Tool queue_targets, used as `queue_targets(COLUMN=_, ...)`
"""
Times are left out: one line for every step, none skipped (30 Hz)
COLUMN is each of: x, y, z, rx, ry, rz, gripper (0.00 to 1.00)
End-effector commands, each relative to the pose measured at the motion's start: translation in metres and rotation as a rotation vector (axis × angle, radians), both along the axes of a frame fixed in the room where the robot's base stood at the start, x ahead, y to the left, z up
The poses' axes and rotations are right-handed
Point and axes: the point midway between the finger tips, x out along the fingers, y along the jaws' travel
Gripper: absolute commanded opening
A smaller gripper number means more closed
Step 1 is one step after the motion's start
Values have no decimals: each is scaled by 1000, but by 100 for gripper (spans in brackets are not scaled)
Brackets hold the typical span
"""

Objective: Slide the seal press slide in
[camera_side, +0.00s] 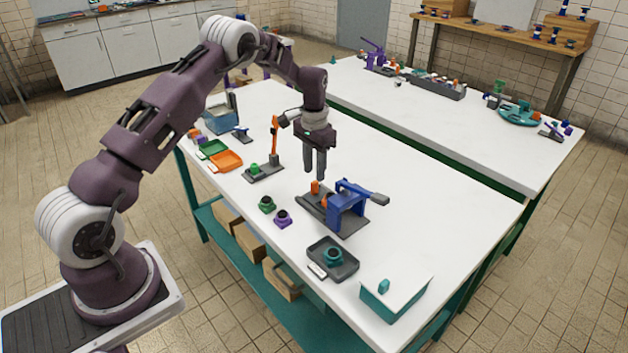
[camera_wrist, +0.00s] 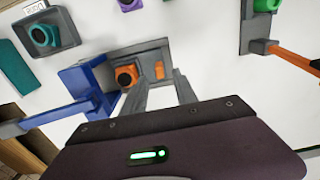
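The seal press (camera_side: 347,205) stands on the table with a blue frame, a grey base and a lever to the right. Its grey slide (camera_side: 309,200) sticks out on the left side of the frame, with an upright orange handle (camera_side: 315,187) near its outer end. An orange part with a dark ring (camera_wrist: 126,76) sits beside the blue frame (camera_wrist: 88,85) in the wrist view. My gripper (camera_side: 314,177) points down just above the handle. Its fingers are apart, with the handle (camera_wrist: 159,70) showing between them in the wrist view. Contact cannot be told.
Green (camera_side: 267,204) and purple (camera_side: 282,218) fittings stand left of the press. A dark tray (camera_side: 346,272) with a teal fitting and a teal box (camera_side: 394,297) lie in front. A stand with an orange lever (camera_side: 275,140) is behind left. The table right of the press is clear.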

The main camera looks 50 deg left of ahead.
Motion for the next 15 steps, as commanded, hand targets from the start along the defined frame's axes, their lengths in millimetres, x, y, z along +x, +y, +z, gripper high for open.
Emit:
queue_targets(x=-1, y=0, z=-12, rx=-1, ry=4, rz=0, gripper=35)
queue_targets(x=-1, y=0, z=-17, rx=-1, ry=4, rz=0, gripper=35)
queue_targets(x=-1, y=0, z=-25, rx=-1, ry=4, rz=0, gripper=35)
queue_targets(x=-1, y=-1, z=-30, rx=-1, ry=4, rz=0, gripper=35)
queue_targets(x=-1, y=0, z=-35, rx=-1, ry=3, rz=0, gripper=35)
queue_targets(x=-1, y=0, z=-40, rx=-1, ry=2, rz=0, gripper=35)
queue_targets(x=-1, y=-1, z=-43, rx=-1, ry=2, rz=0, gripper=35)
queue_targets(x=-1, y=-1, z=-46, rx=-1, ry=2, rz=0, gripper=35)
queue_targets(x=-1, y=-1, z=-48, rx=-1, ry=1, rz=1, gripper=35)
queue_targets(x=0, y=-1, z=-49, rx=0, ry=0, rz=1, gripper=35)
queue_targets(x=0, y=-1, z=-49, rx=0, ry=0, rz=1, gripper=35)
queue_targets(x=0, y=0, z=-50, rx=0, ry=-1, rz=1, gripper=35)
queue_targets(x=0, y=-1, z=-50, rx=0, ry=-1, rz=1, gripper=35)
queue_targets(x=0, y=-1, z=-50, rx=0, ry=-1, rz=1, gripper=35)
queue_targets(x=0, y=-1, z=-50, rx=0, ry=-1, rz=1, gripper=35)
